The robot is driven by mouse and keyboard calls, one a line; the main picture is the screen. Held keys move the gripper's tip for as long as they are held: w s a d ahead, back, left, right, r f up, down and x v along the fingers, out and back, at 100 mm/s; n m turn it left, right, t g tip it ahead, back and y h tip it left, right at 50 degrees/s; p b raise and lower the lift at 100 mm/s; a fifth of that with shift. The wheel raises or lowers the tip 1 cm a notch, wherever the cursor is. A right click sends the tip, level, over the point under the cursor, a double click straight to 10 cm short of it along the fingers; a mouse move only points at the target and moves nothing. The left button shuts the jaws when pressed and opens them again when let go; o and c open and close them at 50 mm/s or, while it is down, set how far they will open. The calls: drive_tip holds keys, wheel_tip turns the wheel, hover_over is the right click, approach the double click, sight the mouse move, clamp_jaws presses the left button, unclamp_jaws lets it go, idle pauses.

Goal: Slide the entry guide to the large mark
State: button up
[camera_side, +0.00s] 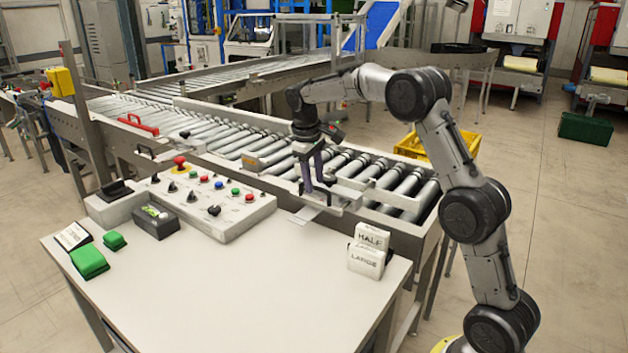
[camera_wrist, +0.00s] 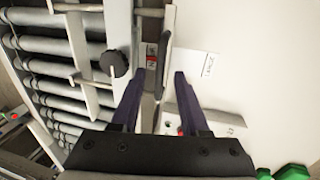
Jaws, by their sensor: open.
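My gripper (camera_side: 318,190) points down at the front edge of the roller conveyor in the side view. In the wrist view my gripper (camera_wrist: 162,76) is open. Its dark purple fingers stand on either side of a dark upright handle, which looks like part of the entry guide (camera_wrist: 90,60). The guide is a pale metal bar beside the rollers with a black knob (camera_wrist: 114,63). I cannot tell whether either finger touches the handle. A small red and white label (camera_wrist: 151,52) shows beside the handle. A white plate (camera_wrist: 195,66) carries small lettering I cannot read surely.
The rollers (camera_side: 215,133) run behind the guide. A control box (camera_side: 210,200) with several buttons stands on the white table (camera_side: 240,275). Blocks lettered HALF (camera_side: 371,236) and LARGE (camera_side: 366,260) sit at the table's right. Green blocks (camera_side: 89,261) lie at its left. The table's middle is clear.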

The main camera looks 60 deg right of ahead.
drive_tip(key=shift+f, duration=0.25)
clamp_jaws()
idle(1.4)
